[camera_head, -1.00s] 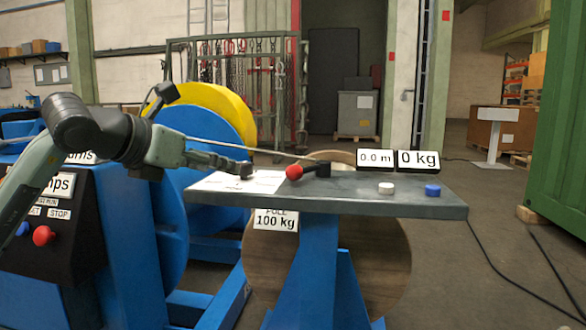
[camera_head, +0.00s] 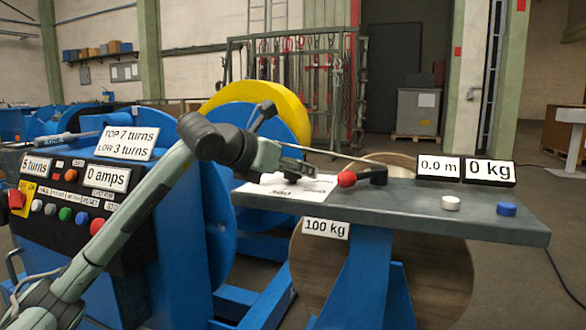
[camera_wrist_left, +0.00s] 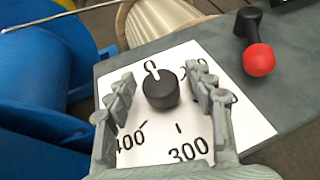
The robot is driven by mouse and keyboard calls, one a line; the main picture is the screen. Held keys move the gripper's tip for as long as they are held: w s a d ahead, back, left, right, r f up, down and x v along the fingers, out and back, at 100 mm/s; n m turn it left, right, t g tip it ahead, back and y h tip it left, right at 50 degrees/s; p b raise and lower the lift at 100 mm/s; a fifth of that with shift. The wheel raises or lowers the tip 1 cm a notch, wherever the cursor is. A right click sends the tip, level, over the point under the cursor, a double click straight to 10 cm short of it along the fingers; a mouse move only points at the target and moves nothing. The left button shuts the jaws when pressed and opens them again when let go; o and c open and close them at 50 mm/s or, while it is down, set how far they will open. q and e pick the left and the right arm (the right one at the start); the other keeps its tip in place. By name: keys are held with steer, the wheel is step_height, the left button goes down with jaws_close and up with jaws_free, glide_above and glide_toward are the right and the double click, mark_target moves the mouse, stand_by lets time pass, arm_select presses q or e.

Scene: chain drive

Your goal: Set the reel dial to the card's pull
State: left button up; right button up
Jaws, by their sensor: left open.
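The reel dial is a black round knob (camera_wrist_left: 160,92) on a white scale sheet (camera_wrist_left: 190,122) on the grey table top. A white mark on the knob points to the 0 at the top. In the wrist view, 400 is at lower left and 300 at the bottom; other figures are partly hidden by a finger. The card (camera_head: 326,229) reading 100 kg hangs below the table's front edge. My left gripper (camera_head: 293,172) is open over the dial, its fingers (camera_wrist_left: 158,98) on either side of the knob with visible gaps. My right gripper is not in view.
A red-balled lever (camera_wrist_left: 258,58) stands right of the dial. Displays show 0.0 m (camera_head: 438,168) and 0 kg (camera_head: 489,171). White (camera_head: 450,203) and blue (camera_head: 507,209) buttons sit further right. A control panel (camera_head: 75,200) with signs stands at left.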

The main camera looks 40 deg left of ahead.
arm_select(q)
steer(key=shift+c, duration=0.6)
steer(key=c, duration=1.1)
steer(key=shift+m+h, duration=0.3)
